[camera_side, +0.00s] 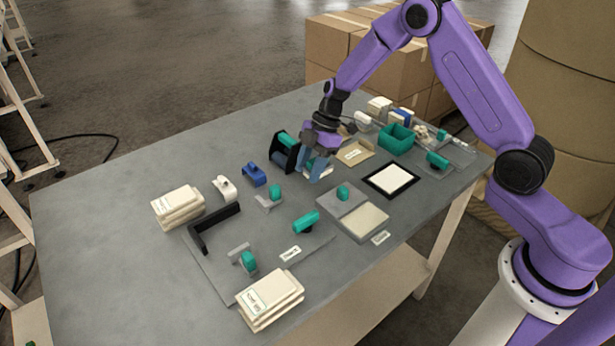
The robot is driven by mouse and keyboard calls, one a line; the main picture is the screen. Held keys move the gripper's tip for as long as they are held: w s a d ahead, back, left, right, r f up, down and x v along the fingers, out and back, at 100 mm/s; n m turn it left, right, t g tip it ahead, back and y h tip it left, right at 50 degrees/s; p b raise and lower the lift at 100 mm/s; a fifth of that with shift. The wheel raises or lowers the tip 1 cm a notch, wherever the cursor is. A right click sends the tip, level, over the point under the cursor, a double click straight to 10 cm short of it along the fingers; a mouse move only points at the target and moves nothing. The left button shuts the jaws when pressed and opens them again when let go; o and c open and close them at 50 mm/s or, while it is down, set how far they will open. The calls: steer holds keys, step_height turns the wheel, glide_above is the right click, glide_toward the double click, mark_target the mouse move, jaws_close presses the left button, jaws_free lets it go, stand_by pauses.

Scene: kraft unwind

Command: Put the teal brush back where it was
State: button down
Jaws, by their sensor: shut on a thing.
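My gripper (318,176) is low over the middle of the table, just right of a black holder with a teal part (287,150). Several teal pieces could be the brush. One teal bar with a dark underside (306,222) lies on the grey mat (215,265) near the front. A similar teal piece with a dark base (437,161) lies on a plate at the right. I cannot tell which is the brush.
Around the gripper are a teal open box (397,139), a black-framed white pad (391,179), a grey tray (363,222) and a blue piece (254,175). Cream stacks (178,207) and (270,299) stand on the left and front. The table's far left is clear.

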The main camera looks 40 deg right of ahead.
mark_target(307, 177)
steer(key=shift+w+f, duration=0.3)
steer(key=shift+f, duration=1.7)
steer(key=shift+f, duration=0.15)
steer(key=c, duration=0.5)
jaws_free()
steer(key=shift+c, duration=0.2)
